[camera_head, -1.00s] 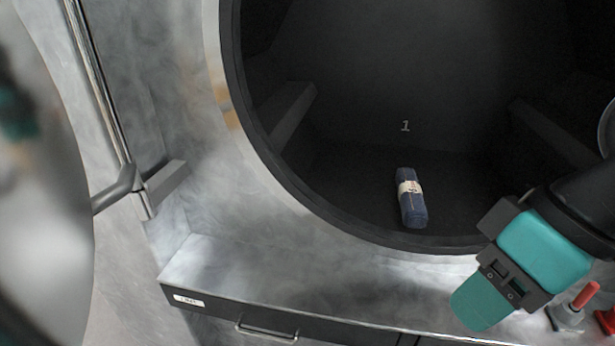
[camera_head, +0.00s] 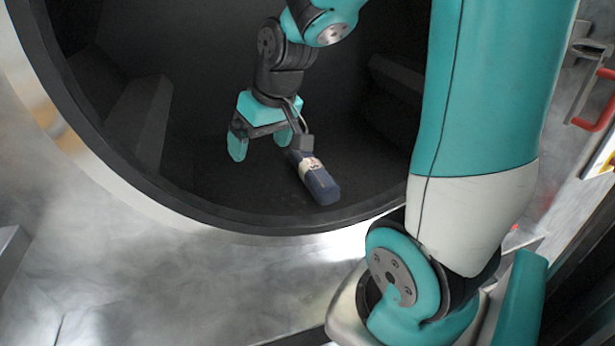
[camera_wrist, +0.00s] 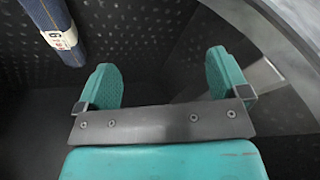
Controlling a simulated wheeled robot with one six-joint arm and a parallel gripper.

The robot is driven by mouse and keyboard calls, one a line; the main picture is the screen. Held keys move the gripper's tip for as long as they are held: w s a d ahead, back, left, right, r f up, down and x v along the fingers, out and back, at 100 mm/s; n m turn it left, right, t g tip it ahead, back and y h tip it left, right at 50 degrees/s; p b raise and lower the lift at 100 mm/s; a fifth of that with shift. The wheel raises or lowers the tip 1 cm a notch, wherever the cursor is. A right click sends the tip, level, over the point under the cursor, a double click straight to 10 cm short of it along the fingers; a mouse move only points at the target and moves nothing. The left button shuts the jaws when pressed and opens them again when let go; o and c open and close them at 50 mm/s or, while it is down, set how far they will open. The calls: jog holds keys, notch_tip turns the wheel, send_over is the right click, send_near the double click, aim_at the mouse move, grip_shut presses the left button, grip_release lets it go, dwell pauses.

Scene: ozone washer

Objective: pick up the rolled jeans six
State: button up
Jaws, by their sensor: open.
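The rolled jeans (camera_head: 321,186) are a dark blue roll with a pale label band, lying on the floor of the dark washer drum near its front rim. In the wrist view the jeans (camera_wrist: 69,52) show at the upper left, cut off by the top edge, with what looks like a 6 or 9 on the label. My gripper (camera_head: 262,142) is inside the drum, to the left of the jeans in the head view. In the wrist view my gripper (camera_wrist: 163,82) has its two teal fingers apart with nothing between them. The jeans lie outside the fingers.
The round drum rim (camera_head: 215,222) curves around the opening below and to the left of my gripper. Dark ribs stand on the drum wall, one at the left (camera_head: 152,122). A red handle (camera_head: 597,122) is at the far right, outside. The drum floor left of my gripper is clear.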

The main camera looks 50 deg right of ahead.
jog(key=d+f+m+h+b, duration=0.1)
jog(key=d+f+m+h, duration=0.25)
jog(key=d, duration=1.35)
jog(key=p, duration=0.2)
send_near(313, 164)
jog(key=shift+m, duration=0.45)
jog(key=x, duration=0.3)
jog(key=a+x, duration=0.1)
jog(key=x, duration=0.1)
jog(key=shift+s+d+f, duration=0.1)
jog(key=shift+s+f, duration=0.15)
jog(key=shift+s, duration=0.1)
jog(key=shift+w+d+p+x, duration=0.15)
jog(key=shift+p+x, duration=0.35)
jog(key=shift+x, duration=1.1)
jog(key=shift+w+d+p+x, duration=0.15)
jog(key=shift+p+x, duration=0.3)
jog(key=shift+x, duration=1.1)
jog(key=shift+r, duration=0.15)
jog(key=shift+c, duration=0.4)
jog(key=c, duration=1.1)
jog(key=shift+c, duration=0.2)
jog(key=shift+r, duration=0.15)
